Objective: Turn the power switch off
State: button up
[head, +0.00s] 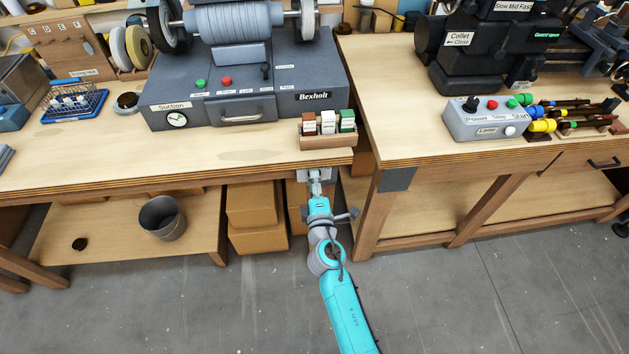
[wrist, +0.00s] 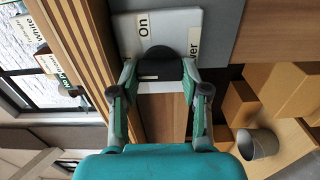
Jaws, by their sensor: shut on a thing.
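The power switch is a black knob (wrist: 160,64) on a pale plate (wrist: 178,20) in the wrist view. The plate carries an "On" label and a partly hidden label ending in "wer". My gripper (wrist: 158,88) is shut on the knob, one finger on each side. In the head view, my gripper (head: 316,182) is at the plate (head: 301,174) below the front edge of the left bench. The knob is hidden there, and its pointer direction is unclear.
A grey polishing machine (head: 240,105) stands on the left bench (head: 60,160). A wooden holder (head: 328,141) with small boxes sits above my gripper. Cardboard boxes (head: 256,205) and a metal bucket (head: 162,217) are on the lower shelf area. The right bench (head: 385,100) carries a control box (head: 487,123).

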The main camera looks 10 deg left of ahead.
dwell(0.4)
jog(key=o, duration=1.1)
jog(key=shift+o, duration=0.2)
jog(key=shift+s, duration=0.15)
jog(key=v, duration=1.2)
